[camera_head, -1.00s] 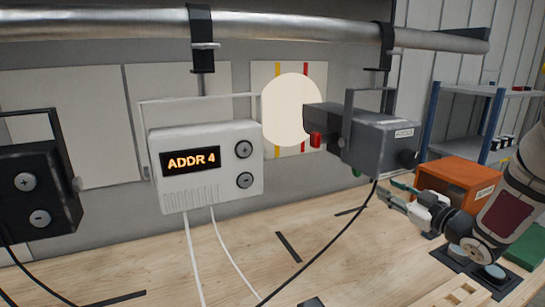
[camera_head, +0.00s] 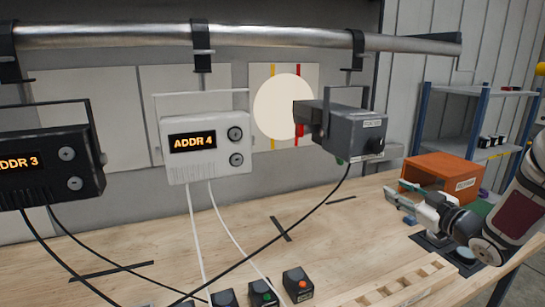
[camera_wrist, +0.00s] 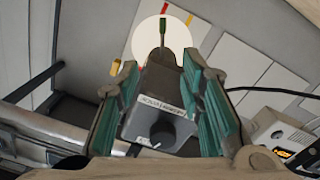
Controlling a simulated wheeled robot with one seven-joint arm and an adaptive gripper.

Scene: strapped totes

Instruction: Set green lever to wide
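A grey spotlight-like fixture (camera_head: 345,130) hangs from the overhead pipe in the head view. A small green lever (camera_head: 340,161) shows at its underside, and a red lever (camera_head: 299,131) at its front. In the wrist view, the fixture (camera_wrist: 160,110) is seen from its knob end, between my fingers in the picture. A dark green stick, likely the green lever (camera_wrist: 163,32), stands out against the lit disc, and a yellow peg (camera_wrist: 116,66) is at left. My gripper (camera_head: 398,202) is open and empty, apart from the fixture, to its lower right in the head view. Its teal-padded fingers (camera_wrist: 160,78) are spread.
A pale disc of light (camera_head: 283,106) falls on a wall panel with yellow and red stripes. A white ADDR 4 box (camera_head: 205,165) and black ADDR 3 box (camera_head: 50,180) hang left. An orange bin (camera_head: 440,172) and several button boxes (camera_head: 297,282) stand on the bench (camera_head: 150,235).

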